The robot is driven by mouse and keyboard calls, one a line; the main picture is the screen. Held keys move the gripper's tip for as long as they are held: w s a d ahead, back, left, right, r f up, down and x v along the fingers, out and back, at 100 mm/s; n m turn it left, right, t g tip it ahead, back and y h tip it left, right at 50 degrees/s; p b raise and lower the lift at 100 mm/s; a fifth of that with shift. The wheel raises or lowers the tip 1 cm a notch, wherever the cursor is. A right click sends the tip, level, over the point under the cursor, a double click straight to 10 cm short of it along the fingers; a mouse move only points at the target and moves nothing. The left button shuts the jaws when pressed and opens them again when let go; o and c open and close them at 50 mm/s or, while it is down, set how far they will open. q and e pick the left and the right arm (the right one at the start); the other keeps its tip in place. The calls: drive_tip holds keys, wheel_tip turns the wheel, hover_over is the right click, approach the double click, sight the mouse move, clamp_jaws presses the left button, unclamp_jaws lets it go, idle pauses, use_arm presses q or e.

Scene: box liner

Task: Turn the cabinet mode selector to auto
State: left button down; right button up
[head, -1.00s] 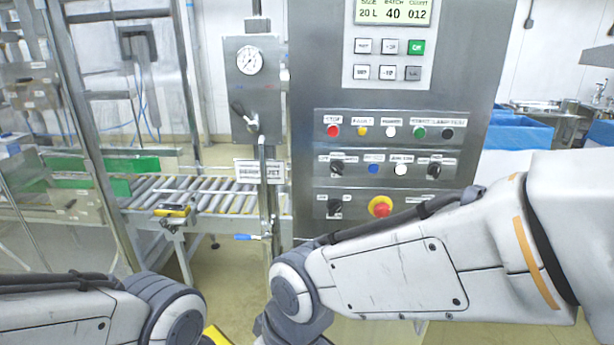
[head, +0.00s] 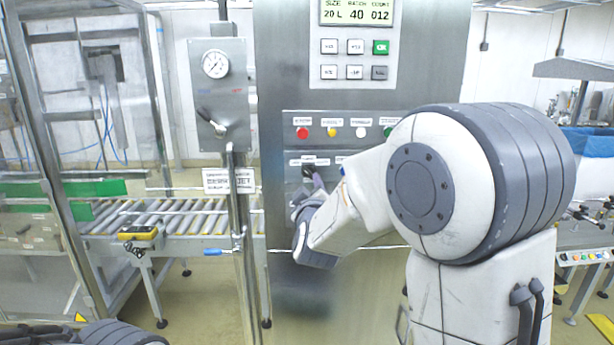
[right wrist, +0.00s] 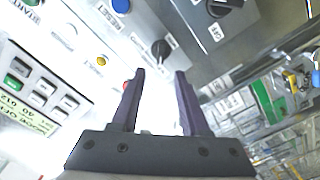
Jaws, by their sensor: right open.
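The grey cabinet (head: 425,40) carries rows of buttons and black selector knobs. My right gripper (head: 314,181) is open at the left knob (head: 307,170) of the second row, partly covering it. In the right wrist view this black knob (right wrist: 161,48) lies beyond and between the spread fingertips (right wrist: 160,75), and nothing is gripped. Another black knob (right wrist: 218,8) sits on the neighbouring panel there. I cannot tell from the small labels which one is the mode selector. My right arm hides the lower right of the panel in the head view. My left gripper is out of view.
Red (head: 302,132), yellow (head: 336,132) and white (head: 361,132) buttons sit just above the gripper. A keypad (head: 355,60) is higher up. A gauge panel with a lever (head: 217,127) and a roller conveyor (head: 110,215) stand to the left.

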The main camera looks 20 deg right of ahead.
sight(307, 173)
drive_tip(key=p+x, duration=0.2)
drive_tip(key=x, duration=0.5)
drive_tip(key=shift+w+f, duration=0.1)
drive_tip(key=shift+w, duration=0.15)
clamp_jaws()
